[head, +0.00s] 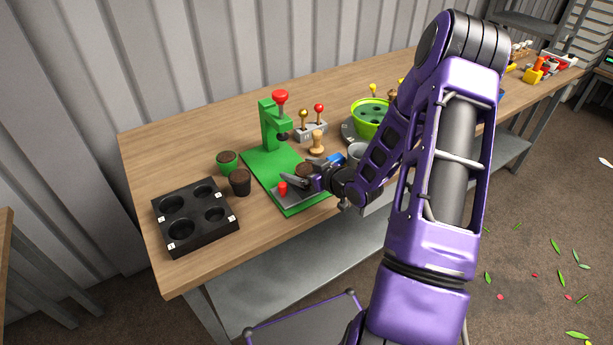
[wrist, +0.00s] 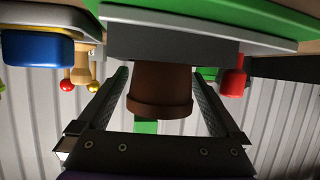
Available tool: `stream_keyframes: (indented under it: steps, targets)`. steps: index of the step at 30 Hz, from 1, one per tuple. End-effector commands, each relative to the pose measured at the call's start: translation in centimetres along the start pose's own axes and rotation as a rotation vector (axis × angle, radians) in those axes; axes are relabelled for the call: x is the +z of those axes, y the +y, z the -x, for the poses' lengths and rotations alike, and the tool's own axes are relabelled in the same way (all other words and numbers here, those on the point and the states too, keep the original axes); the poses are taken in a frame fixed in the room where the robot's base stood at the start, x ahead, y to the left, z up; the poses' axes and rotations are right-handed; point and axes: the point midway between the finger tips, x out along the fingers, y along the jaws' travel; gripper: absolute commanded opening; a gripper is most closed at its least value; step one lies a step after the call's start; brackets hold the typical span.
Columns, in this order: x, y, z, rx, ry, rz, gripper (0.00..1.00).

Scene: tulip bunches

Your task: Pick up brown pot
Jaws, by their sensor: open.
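A brown pot (head: 305,169) with dark soil on top stands on the grey plate of the green press (head: 270,140). My gripper (head: 298,177) reaches in from the right at the pot's height. In the wrist view, which looks upside down, the brown pot (wrist: 160,92) sits between the two open fingers (wrist: 161,76). A gap shows on each side, so the fingers look apart from the pot. A second, darker brown pot (head: 240,183) stands on the table left of the press.
A green pot (head: 227,161) and a black tray with round holes (head: 193,242) are to the left. A red knob (head: 283,187) is close to my gripper. A wooden stamp (head: 317,142), a lever box (head: 311,130) and a lime bowl (head: 370,127) stand behind.

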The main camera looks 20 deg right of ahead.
Motion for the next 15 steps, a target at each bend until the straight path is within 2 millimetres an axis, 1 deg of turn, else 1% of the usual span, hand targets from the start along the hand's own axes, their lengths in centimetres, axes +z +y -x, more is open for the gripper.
stream_keyframes:
  steps: [5, 6, 8, 12, 14, 15]
  targets:
    - [0.00, 0.00, -0.04, 0.000, 0.000, 0.000, 1.00]
    - [0.00, 0.00, -0.04, 0.000, 0.000, 0.000, 0.98]
    - [0.00, 0.00, -0.03, 0.000, 0.000, 0.000, 0.87]
    - [0.01, 0.00, -0.02, 0.000, 0.000, 0.000, 0.62]
    - [0.01, 0.00, -0.01, 0.000, 0.000, 0.000, 0.51]
    - [0.01, 0.00, -0.01, 0.000, 0.000, 0.000, 0.44]
